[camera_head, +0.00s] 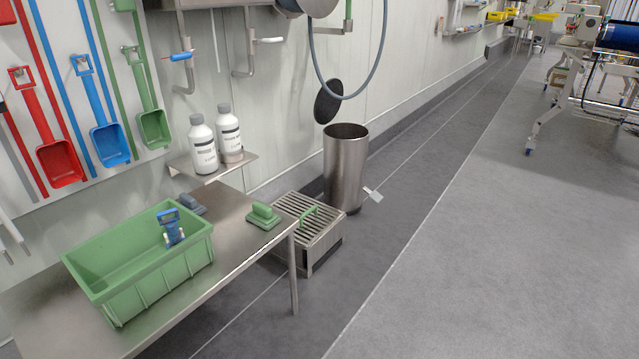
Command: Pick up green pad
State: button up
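A green pad (263,217) with a raised handle-like top lies on the metal table (232,258), near its far right corner. It is apart from the green crate on the same table, and nothing covers it. My gripper is not in view.
The green crate (140,290) fills much of the table; a blue and grey tool (171,228) shows at it. A dark grey pad (192,203) lies behind the crate. Two white bottles (203,147) stand on a wall shelf. A slatted metal step (309,228) and open bin (345,165) stand beyond. The right floor is clear.

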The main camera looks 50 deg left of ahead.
aim_at(262, 216)
jog(key=z, duration=0.1)
jog(key=i, duration=2.35)
jog(key=u, duration=3.15)
